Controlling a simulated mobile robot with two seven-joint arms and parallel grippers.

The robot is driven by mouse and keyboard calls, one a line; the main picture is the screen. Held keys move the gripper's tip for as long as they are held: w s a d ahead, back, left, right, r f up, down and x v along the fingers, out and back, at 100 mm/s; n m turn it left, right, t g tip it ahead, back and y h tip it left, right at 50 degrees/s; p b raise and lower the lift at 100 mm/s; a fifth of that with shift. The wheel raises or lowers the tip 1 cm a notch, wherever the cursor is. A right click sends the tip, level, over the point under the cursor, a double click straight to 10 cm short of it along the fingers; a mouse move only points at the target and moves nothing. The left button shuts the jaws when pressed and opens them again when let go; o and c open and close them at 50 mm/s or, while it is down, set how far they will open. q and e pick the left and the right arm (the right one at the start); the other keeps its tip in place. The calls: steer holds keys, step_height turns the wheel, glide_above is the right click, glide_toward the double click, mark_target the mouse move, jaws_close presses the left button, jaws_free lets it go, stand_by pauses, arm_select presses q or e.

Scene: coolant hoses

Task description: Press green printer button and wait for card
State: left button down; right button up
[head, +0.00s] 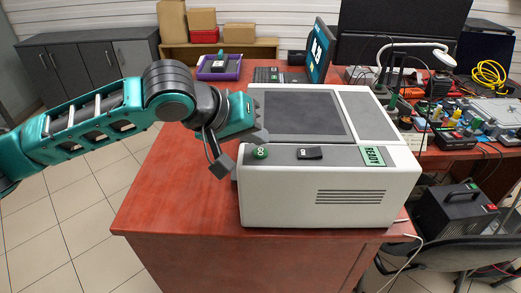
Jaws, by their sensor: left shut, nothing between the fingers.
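The card printer (330,190) is a large pale grey box on the red desk, with a dark panel on top. A black piece (309,153) lies to the right of the button. A green label reading "READY" (373,156) is at the right. My left gripper (257,136) is shut and empty, its tip just above and behind the green button. I cannot tell whether it touches the printer. No card shows. My right gripper is not in view.
The red desk (165,205) is clear left of the printer. A purple tray (219,67) with a dark object, a keyboard and a monitor (320,50) stand behind. A cluttered bench with a lamp (420,50) is at right.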

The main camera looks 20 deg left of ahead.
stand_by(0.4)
arm_select(q)
steer(key=shift+f, duration=0.4)
steer(key=shift+f, duration=0.4)
stand_by(0.6)
steer(key=shift+r+p, duration=0.85)
steer(key=shift+p, duration=0.55)
